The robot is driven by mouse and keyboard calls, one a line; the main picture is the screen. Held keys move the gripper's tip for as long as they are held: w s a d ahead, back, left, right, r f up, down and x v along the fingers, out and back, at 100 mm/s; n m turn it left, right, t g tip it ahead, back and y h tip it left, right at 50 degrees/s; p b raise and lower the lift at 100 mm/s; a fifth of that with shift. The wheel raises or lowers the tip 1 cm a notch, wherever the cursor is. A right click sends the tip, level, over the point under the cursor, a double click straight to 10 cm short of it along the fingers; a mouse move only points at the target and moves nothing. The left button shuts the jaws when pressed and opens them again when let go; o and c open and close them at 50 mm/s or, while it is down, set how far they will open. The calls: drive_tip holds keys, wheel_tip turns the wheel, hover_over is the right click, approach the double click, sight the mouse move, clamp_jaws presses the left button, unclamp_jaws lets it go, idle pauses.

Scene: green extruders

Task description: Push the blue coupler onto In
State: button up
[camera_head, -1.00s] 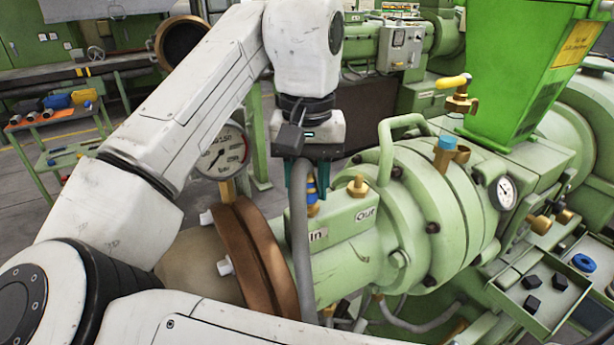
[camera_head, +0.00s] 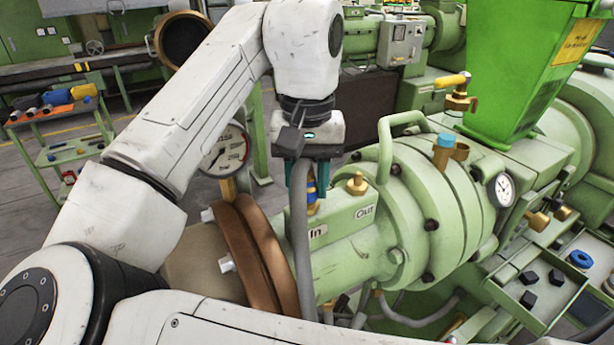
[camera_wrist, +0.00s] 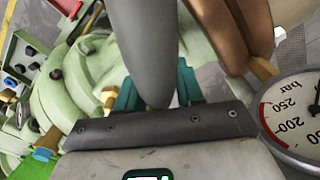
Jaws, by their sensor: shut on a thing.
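The blue coupler (camera_head: 311,190) is on the end of a thick grey hose (camera_head: 300,240). My gripper (camera_head: 309,178), with teal fingers, is shut on the coupler from above. The coupler stands upright over the brass fitting (camera_head: 313,209) at the "In" label (camera_head: 317,232). They look in line and close, but I cannot tell whether the coupler is seated. In the wrist view the hose (camera_wrist: 146,50) passes between the teal fingers (camera_wrist: 158,95) and hides the coupler and fitting. The bare brass "Out" fitting (camera_head: 357,184) stands just right.
A pressure gauge (camera_head: 228,150) and a brown flange (camera_head: 255,250) stand close left of my gripper. A green handle (camera_head: 385,150) rises at right. The hose hangs in front of the block. A tray (camera_head: 535,290) with black pieces and a blue ring is at lower right.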

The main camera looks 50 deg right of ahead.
drive_tip(key=o, duration=1.2)
wheel_tip(320, 180, up, 3)
drive_tip(key=p, duration=0.3)
drive_tip(key=shift+f, duration=0.1)
drive_tip(key=shift+r, duration=2.55)
